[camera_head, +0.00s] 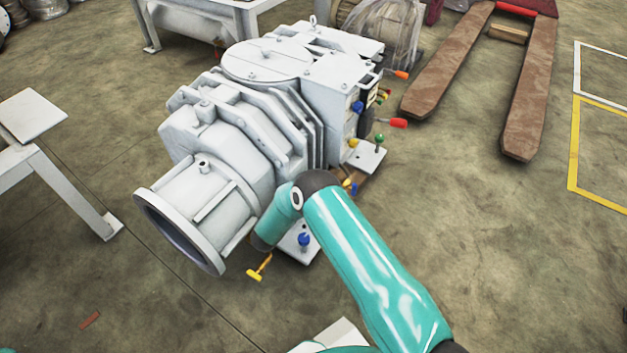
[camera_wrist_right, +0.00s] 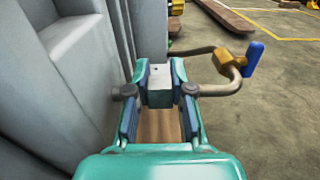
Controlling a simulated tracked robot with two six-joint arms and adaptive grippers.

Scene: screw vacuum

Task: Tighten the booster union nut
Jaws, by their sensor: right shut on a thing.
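The large grey vacuum pump (camera_head: 240,130) stands on the floor in the head view. My right arm (camera_head: 365,255) reaches to its near right side, and the gripper itself is hidden there behind the wrist. In the right wrist view my right gripper (camera_wrist_right: 159,82) is shut on a small grey block-shaped fitting (camera_wrist_right: 159,97) beside the pump's casing (camera_wrist_right: 75,75). I cannot tell for certain that this fitting is the booster union nut. My left gripper is not in view.
In the wrist view a bent pipe (camera_wrist_right: 222,90) with a brass valve (camera_wrist_right: 228,63) and blue handle (camera_wrist_right: 254,58) runs close right of the fingers. Coloured valve handles (camera_head: 398,123) stick out from the pump. A pallet jack (camera_head: 530,95) stands at the back right. Floor on the right is clear.

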